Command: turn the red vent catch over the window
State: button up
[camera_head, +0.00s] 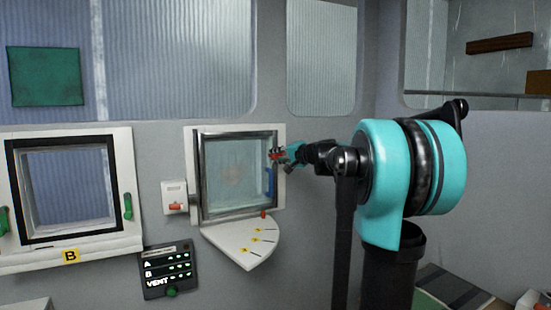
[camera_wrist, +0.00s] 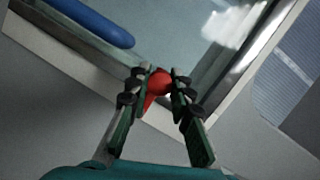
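The red vent catch (camera_wrist: 158,82) has a rounded head and a tapering part below it. It sits at the pale window frame's edge in the wrist view. In the head view it shows as a small red spot (camera_head: 274,155) at the upper right of the middle window (camera_head: 238,175), above a blue handle (camera_head: 270,182). My gripper (camera_wrist: 158,76) has one fingertip on each side of the catch, and both appear to touch it. In the head view my gripper (camera_head: 281,154) partly covers the catch, so its exact angle is hard to tell.
A white switch box (camera_head: 174,197) and a dark label panel (camera_head: 167,272) are left. Window B (camera_head: 70,190) is farther left.

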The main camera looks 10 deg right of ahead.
jog(key=o, duration=0.4)
jog(key=v, duration=1.2)
jog(key=shift+w, duration=0.1)
jog(key=shift+f, duration=0.1)
